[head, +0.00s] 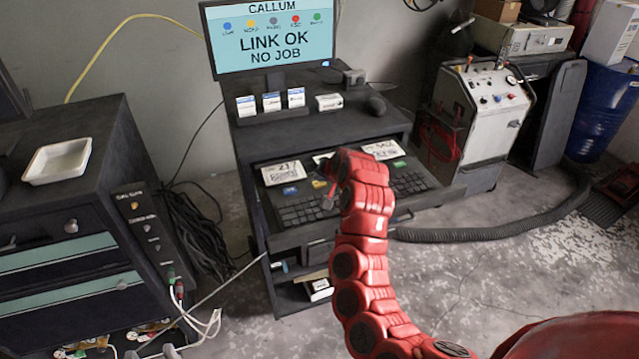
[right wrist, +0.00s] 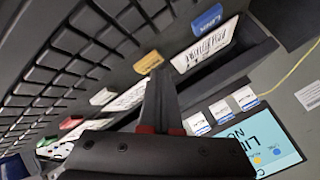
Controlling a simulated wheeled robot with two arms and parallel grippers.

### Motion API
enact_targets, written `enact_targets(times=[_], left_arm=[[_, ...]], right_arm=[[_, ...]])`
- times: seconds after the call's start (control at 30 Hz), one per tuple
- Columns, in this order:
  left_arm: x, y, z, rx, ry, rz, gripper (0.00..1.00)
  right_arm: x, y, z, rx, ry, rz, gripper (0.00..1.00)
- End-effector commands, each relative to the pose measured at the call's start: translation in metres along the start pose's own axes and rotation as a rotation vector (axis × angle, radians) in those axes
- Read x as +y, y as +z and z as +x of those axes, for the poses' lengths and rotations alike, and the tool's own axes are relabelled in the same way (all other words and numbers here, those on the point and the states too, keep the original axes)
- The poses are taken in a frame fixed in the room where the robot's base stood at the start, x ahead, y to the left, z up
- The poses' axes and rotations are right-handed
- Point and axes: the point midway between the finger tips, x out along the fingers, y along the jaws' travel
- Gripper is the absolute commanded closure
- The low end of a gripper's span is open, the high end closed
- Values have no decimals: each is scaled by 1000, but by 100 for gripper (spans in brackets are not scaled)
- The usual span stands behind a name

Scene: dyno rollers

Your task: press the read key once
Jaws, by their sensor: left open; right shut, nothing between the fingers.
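The keyboard (head: 305,212) lies in the pulled-out drawer of the dark desk, with a row of coloured keys behind it. In the right wrist view there are a blue key marked LINK (right wrist: 206,17), a yellow key (right wrist: 148,62), a pale key (right wrist: 103,96), a red key (right wrist: 70,122) and a green key (right wrist: 47,140). I cannot read which is the read key. My right gripper (head: 328,190) is shut and empty over the row. Its fingertips (right wrist: 158,75) appear close to the yellow key; contact cannot be told. My left gripper is not visible.
The monitor (head: 270,40) reads LINK OK, NO JOB. Small boxes (head: 271,102) and a mouse (head: 376,104) stand on the desk top. A tool cabinet with a white tray (head: 58,161) is at left. A grey machine (head: 485,110) with a hose stands at right.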

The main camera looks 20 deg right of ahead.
Motion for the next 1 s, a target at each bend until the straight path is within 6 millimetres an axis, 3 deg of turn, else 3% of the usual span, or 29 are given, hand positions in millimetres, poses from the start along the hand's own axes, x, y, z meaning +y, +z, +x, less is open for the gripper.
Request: enact_targets(times=[1.0], left_arm=[[0,1,-6,0,0,0,50]], right_arm=[[3,3,4,0,0,0,100]])
